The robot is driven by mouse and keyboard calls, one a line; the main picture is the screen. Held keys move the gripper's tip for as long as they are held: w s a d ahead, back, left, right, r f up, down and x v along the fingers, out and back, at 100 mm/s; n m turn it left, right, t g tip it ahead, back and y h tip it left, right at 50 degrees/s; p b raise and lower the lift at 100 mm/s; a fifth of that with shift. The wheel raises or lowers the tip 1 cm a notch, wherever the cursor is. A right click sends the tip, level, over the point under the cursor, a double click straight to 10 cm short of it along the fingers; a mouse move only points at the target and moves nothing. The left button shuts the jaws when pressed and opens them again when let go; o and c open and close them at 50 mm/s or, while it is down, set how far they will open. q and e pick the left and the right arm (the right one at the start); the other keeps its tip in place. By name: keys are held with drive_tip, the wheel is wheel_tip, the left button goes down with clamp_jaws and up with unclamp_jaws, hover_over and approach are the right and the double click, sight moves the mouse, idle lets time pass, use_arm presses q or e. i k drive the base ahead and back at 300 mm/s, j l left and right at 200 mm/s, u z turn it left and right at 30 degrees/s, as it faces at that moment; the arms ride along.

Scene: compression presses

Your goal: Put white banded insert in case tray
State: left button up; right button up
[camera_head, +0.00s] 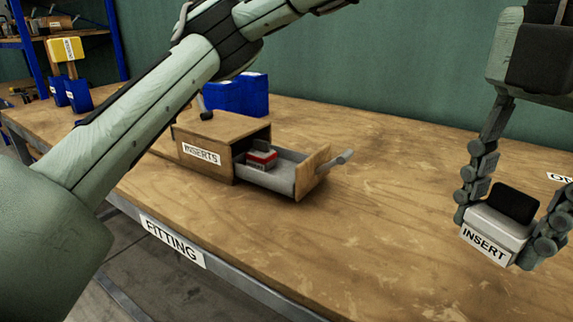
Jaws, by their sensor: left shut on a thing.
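My left gripper (497,236) is at the right side of the view, its fingers pointing down. It is shut on a white insert (486,244) with an "INSERT" label on its front. A dark block shows between the fingers over the insert's top. A band on the insert cannot be made out. The insert appears to be held above the table, to the right of the open drawer. I see no case tray in this view. My right gripper is not in view.
A wooden box (205,158) labelled "INSERTS" has its drawer (282,180) pulled open, with a red and white insert (263,158) inside. Blue bins (240,95) stand behind it. The wooden table (390,230) is clear between drawer and gripper. A "FITTING" label (172,241) marks the front edge.

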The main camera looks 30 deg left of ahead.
sight(289, 175)
drive_tip(key=j, duration=1.5)
